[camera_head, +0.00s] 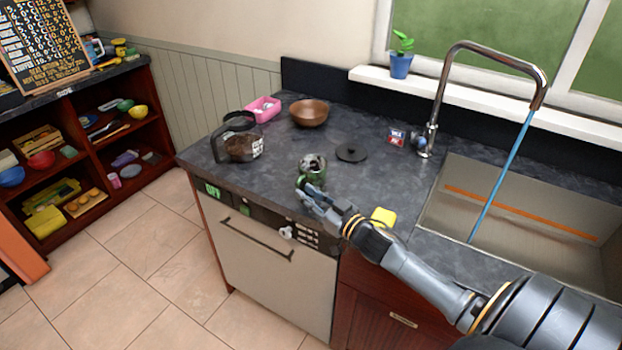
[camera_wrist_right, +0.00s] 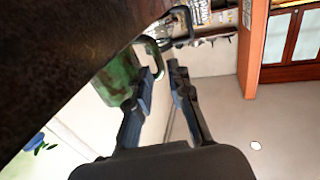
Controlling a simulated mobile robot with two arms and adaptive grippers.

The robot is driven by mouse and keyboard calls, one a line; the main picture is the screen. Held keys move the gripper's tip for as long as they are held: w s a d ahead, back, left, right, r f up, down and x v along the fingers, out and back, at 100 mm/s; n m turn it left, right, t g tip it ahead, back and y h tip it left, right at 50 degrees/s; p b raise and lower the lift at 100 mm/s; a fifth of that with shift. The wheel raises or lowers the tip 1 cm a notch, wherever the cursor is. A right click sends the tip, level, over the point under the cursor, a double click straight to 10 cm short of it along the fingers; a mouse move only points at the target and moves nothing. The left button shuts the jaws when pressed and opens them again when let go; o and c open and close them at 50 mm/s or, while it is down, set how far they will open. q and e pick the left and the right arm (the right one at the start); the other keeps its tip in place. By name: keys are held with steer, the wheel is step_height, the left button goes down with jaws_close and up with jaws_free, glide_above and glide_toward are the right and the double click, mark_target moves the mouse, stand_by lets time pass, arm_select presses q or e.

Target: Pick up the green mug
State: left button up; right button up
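The green mug (camera_head: 313,166) stands upright near the front edge of the dark counter (camera_head: 385,185), left of the black lid. Something pale shows inside it. My right gripper (camera_head: 306,194) reaches in from the right, at the near side of the mug. In the right wrist view the mug (camera_wrist_right: 117,78) is mottled green, and its handle points toward the fingertips. The right gripper (camera_wrist_right: 162,78) is open there, with the handle's edge close to the gap between the tips. I cannot tell whether they touch. My left gripper is not in view.
A glass coffee pot (camera_head: 240,143) stands left of the mug, a brown bowl (camera_head: 309,113) behind it. A black lid (camera_head: 351,153) lies to its right. The sink (camera_head: 520,215) is at right.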

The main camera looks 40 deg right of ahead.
mark_target(297, 187)
steer(key=w, duration=0.3)
steer(key=w+p, duration=0.1)
steer(key=shift+w+a+f, duration=0.1)
steer(key=shift+w+a, duration=0.25)
steer(key=shift+s, duration=0.1)
jaws_close()
